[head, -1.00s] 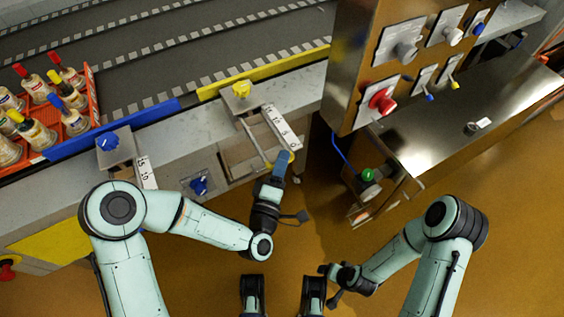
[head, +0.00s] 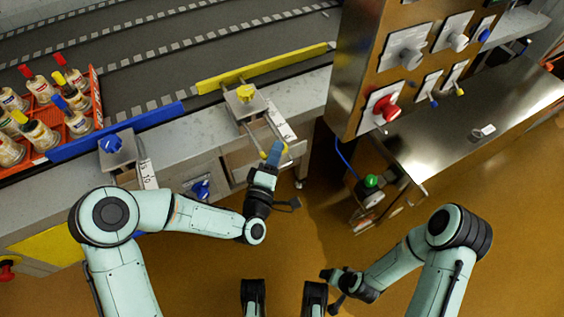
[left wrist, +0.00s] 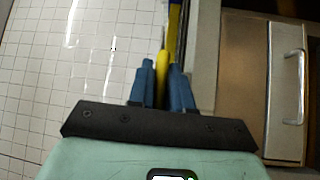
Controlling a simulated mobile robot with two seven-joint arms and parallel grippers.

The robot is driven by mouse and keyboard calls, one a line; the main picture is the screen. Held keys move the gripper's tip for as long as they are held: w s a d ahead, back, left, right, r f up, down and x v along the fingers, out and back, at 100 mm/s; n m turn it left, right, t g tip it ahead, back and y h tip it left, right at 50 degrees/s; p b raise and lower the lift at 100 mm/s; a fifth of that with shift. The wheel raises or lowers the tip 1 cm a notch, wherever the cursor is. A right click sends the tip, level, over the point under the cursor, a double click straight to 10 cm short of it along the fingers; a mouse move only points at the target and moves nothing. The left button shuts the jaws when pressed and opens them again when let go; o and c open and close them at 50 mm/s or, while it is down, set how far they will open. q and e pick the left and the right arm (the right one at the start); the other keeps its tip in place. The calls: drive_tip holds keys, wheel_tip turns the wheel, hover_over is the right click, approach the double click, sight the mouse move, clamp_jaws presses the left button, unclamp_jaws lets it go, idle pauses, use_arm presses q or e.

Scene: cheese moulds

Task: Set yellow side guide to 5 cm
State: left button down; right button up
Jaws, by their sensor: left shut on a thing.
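The yellow side guide (head: 262,68) is a long bar along the near edge of the conveyor, a little out over the belt. Its mount with a yellow knob (head: 245,93) sits on the grey ledge. A rod runs from there toward me beside a white scale (head: 280,123), whose numbers I cannot read clearly. My left gripper (head: 273,152) is shut on the yellow handle at the rod's near end. In the left wrist view the blue fingers pinch the yellow handle (left wrist: 162,72). My right gripper (head: 335,278) is low and away from the guide; its fingers are unclear.
A blue side guide (head: 115,130) with a blue knob (head: 110,144) lies to the left, beside an orange crate (head: 97,98) of bottles. A steel control panel (head: 362,75) with knobs stands right of the handle. The floor in front is clear.

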use_arm(q)
drive_tip(key=c, duration=1.2)
unclamp_jaws()
drive_tip(key=shift+o, duration=0.2)
drive_tip(key=shift+s, duration=0.1)
drive_tip(key=p+v, duration=0.7)
drive_tip(key=v, duration=0.6)
use_arm(e)
drive_tip(key=s+a+r+g+y, duration=0.1)
drive_tip(key=s+a+r+g, duration=0.2)
drive_tip(key=s+r, duration=0.5)
drive_tip(key=shift+s+a+n, duration=0.3)
drive_tip(key=shift+s+a, duration=0.25)
drive_tip(key=shift+s, duration=0.05)
use_arm(q)
drive_tip(key=shift+a, duration=0.15)
